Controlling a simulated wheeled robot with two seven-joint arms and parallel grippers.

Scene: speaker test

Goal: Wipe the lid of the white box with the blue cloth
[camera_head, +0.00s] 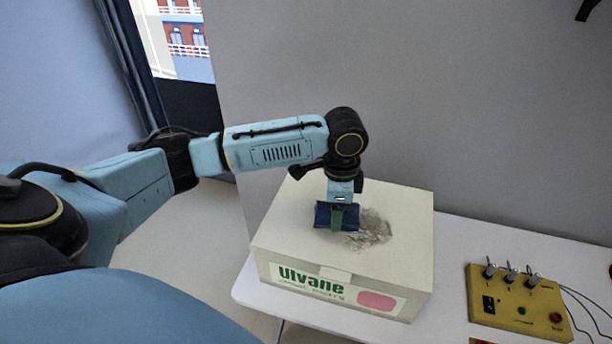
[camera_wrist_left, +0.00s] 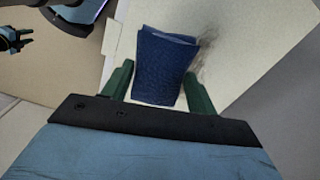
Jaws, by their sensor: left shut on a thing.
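The white box (camera_head: 405,215) sits on the table, its lid closed and its front marked "Ulvane" in green. A grey-brown smudge (camera_head: 376,229) lies on the lid, right of the cloth; part of it also shows in the left wrist view (camera_wrist_left: 207,52). My left gripper (camera_head: 338,217) points down over the lid and is shut on the folded dark blue cloth (camera_head: 323,214). In the left wrist view the cloth (camera_wrist_left: 164,66) sits between the green fingers. The cloth is at or just above the lid; I cannot tell if it touches. My right gripper is not clearly seen in the head view.
The white table (camera_head: 450,260) carries a yellow control box (camera_head: 515,305) with several switches and cables, right of the white box. A grey wall (camera_head: 420,100) stands behind. A window (camera_head: 183,40) is at the back left.

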